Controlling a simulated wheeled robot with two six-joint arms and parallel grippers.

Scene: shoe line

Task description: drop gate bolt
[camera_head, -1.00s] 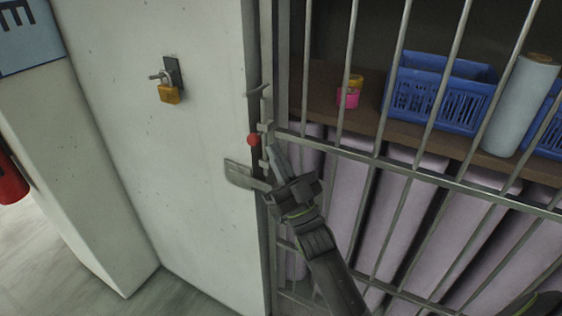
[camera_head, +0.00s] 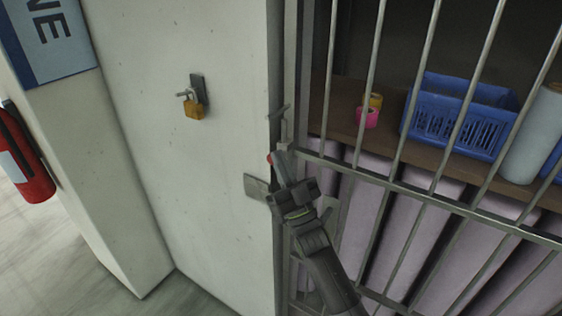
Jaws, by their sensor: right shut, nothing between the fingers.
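The barred gate (camera_head: 420,196) stands shut or nearly shut against the pale concrete wall. My right gripper (camera_head: 282,156) is shut and empty. The gripper hides part of the bolt. A metal plate (camera_head: 255,187) sticks out on the wall side below the knob. My left gripper is not in view.
An open brass padlock (camera_head: 194,108) hangs from a wall hasp. Behind the bars, a shelf (camera_head: 395,150) holds tape rolls (camera_head: 367,117), a blue basket (camera_head: 460,120) and a pale roll (camera_head: 535,135). Mauve rolls stand below. A fire extinguisher (camera_head: 25,160) is at far left.

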